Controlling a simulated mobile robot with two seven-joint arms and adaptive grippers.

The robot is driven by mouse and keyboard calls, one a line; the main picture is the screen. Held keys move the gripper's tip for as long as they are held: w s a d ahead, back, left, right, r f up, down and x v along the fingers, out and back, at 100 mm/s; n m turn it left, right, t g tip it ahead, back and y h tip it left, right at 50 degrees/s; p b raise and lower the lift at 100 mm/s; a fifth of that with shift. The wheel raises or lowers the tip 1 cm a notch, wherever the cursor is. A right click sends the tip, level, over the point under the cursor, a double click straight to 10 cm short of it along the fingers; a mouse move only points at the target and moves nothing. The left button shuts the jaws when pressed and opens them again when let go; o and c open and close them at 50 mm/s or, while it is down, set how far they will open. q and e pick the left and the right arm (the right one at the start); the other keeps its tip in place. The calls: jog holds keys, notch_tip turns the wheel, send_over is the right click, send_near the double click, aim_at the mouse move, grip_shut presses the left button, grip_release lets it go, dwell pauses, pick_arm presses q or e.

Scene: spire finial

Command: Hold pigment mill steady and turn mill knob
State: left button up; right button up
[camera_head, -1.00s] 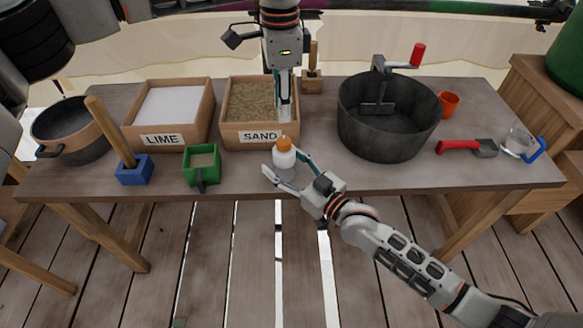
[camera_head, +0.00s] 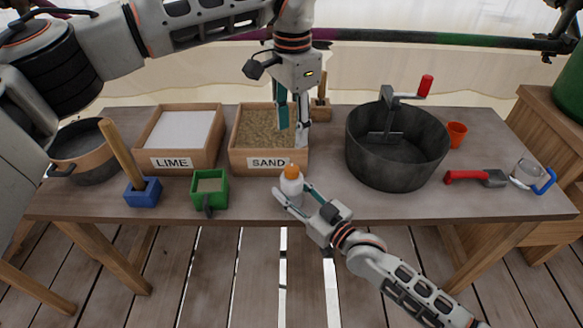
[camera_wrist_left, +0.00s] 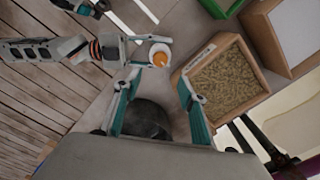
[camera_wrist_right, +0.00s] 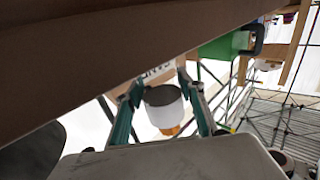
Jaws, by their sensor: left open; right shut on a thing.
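The pigment mill (camera_head: 291,188) is a small white bottle-like body with an orange knob (camera_head: 291,171) on top. It stands upright near the table's front edge, before the sand box. My right gripper (camera_head: 293,199) is shut on its white body from the front right; the right wrist view also shows the mill (camera_wrist_right: 165,112) between the fingers. My left gripper (camera_head: 292,135) is open and empty, pointing down above the sand box's right front, behind and higher than the mill. In the left wrist view the orange knob (camera_wrist_left: 159,59) shows beyond the fingertips, apart from them.
The sand box (camera_head: 240,157) and lime box (camera_head: 150,160) stand behind and left. A green container (camera_head: 210,191) and a blue block with a wooden handle (camera_head: 143,192) are left of the mill. A big dark pot (camera_head: 397,165) is right. Bare table lies right of the mill.

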aim_at(292, 167)
pick_arm(q)
notch_tip(292, 167, down, 12)
jog(key=shift+r+n, duration=0.25)
jog(key=shift+n, duration=0.75)
jog(key=c, duration=1.1)
